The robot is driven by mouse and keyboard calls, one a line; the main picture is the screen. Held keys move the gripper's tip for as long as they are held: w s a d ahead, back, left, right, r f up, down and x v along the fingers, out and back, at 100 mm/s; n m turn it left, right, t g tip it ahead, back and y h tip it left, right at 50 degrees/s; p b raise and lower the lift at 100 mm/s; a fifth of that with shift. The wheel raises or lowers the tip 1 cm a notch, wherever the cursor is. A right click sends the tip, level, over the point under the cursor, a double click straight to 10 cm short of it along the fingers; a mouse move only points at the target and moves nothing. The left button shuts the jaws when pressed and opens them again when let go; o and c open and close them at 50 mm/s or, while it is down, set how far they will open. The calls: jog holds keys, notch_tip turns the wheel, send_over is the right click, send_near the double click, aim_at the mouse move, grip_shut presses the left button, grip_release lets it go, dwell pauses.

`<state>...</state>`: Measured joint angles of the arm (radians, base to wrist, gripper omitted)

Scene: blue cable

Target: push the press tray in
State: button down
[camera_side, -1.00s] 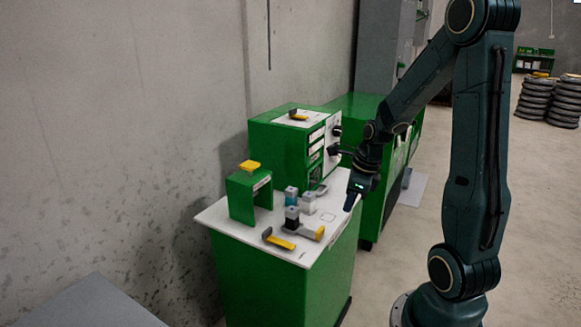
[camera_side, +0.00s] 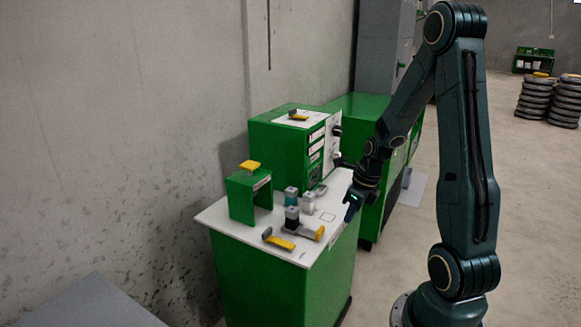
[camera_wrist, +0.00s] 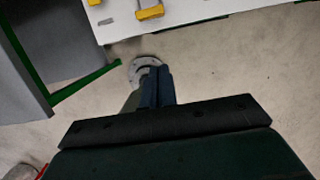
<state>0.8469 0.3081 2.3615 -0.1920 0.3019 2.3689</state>
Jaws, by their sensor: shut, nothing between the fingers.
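The press is a green arch (camera_side: 248,196) with a yellow knob on top, on the left of the white-topped bench. A flat grey slide with a yellow end (camera_side: 307,233) lies at the bench's front; it looks like the press tray, but I cannot be sure. A yellow handle also shows at the top of the wrist view (camera_wrist: 150,12). My gripper (camera_side: 349,219) is shut and empty, pointing down near the bench's right edge, to the right of the slide and apart from it. In the wrist view its dark fingers (camera_wrist: 157,80) appear over floor.
Small grey, teal and black blocks (camera_side: 292,205) stand behind the slide. A yellow-and-grey piece (camera_side: 278,240) lies left of it. A green cabinet with knobs (camera_side: 285,150) stands at the back of the white bench top (camera_side: 217,213).

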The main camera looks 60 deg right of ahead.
aim_at(324, 240)
jog(key=shift+w+f, duration=0.95)
jog(key=shift+f, duration=0.2)
jog(key=shift+w+f, duration=0.95)
jog(key=shift+f, duration=0.25)
jog(key=shift+w+f, duration=0.95)
jog(key=shift+f, duration=0.2)
jog(key=w, duration=1.5)
jog(key=shift+w, duration=0.5)
jog(key=shift+r, duration=0.1)
